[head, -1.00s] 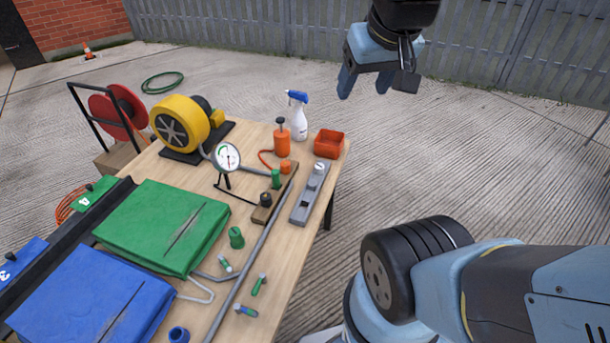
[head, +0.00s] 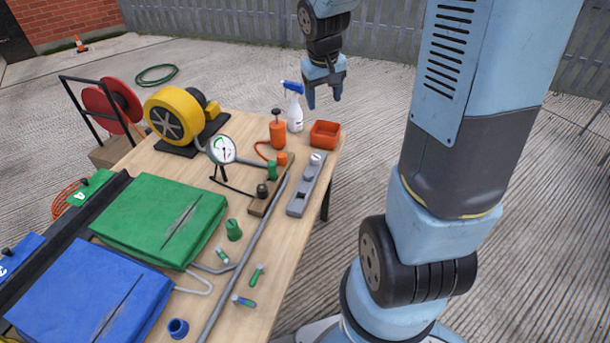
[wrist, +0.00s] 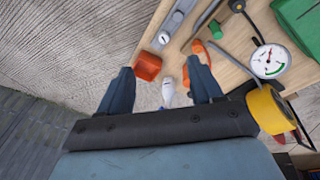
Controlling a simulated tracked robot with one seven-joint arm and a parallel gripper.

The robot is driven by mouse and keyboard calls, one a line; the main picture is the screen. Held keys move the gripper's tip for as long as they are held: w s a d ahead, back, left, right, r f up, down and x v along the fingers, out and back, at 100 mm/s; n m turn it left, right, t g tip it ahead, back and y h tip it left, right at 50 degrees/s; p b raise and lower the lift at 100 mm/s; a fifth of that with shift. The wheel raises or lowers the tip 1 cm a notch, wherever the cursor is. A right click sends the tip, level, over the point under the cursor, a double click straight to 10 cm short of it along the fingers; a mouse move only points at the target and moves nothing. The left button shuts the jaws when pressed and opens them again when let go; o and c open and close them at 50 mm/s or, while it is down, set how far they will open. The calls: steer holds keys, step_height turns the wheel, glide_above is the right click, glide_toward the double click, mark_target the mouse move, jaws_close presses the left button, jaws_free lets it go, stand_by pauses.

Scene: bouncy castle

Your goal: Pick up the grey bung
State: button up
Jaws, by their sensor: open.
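A grey bung (head: 308,173) appears to stand on the long grey tray (head: 296,207) near the table's right edge. In the wrist view the grey tray (wrist: 173,27) lies near the top, and I cannot clearly pick out the bung. A pale round piece (head: 317,158) sits at the tray's far end. My gripper (head: 324,99) is open and empty, pointing down above the far end of the table, beyond the bung and apart from it. Its two spread fingers show in the wrist view (wrist: 160,66).
An orange bin (head: 325,134), a spray bottle (head: 294,112) and an orange pump (head: 277,130) stand near my gripper. Open ground lies right.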

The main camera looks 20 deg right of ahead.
steer(key=w+f+g, duration=0.1)
steer(key=w+f, duration=0.4)
steer(key=f, duration=0.5)
steer(key=g+y, duration=0.1)
glide_above(309, 174)
steer(key=shift+n, duration=0.4)
step_height(309, 174, down, 18)
steer(key=shift+d+f, duration=0.15)
steer(key=shift+w+a+f, duration=0.1)
steer(key=shift+a+f, duration=0.05)
steer(key=shift+f, duration=1.15)
steer(key=shift+a+f, duration=0.1)
steer(key=shift+f, duration=1.2)
steer(key=shift+c, duration=0.2)
steer(key=c, duration=1.1)
steer(key=shift+r, duration=0.1)
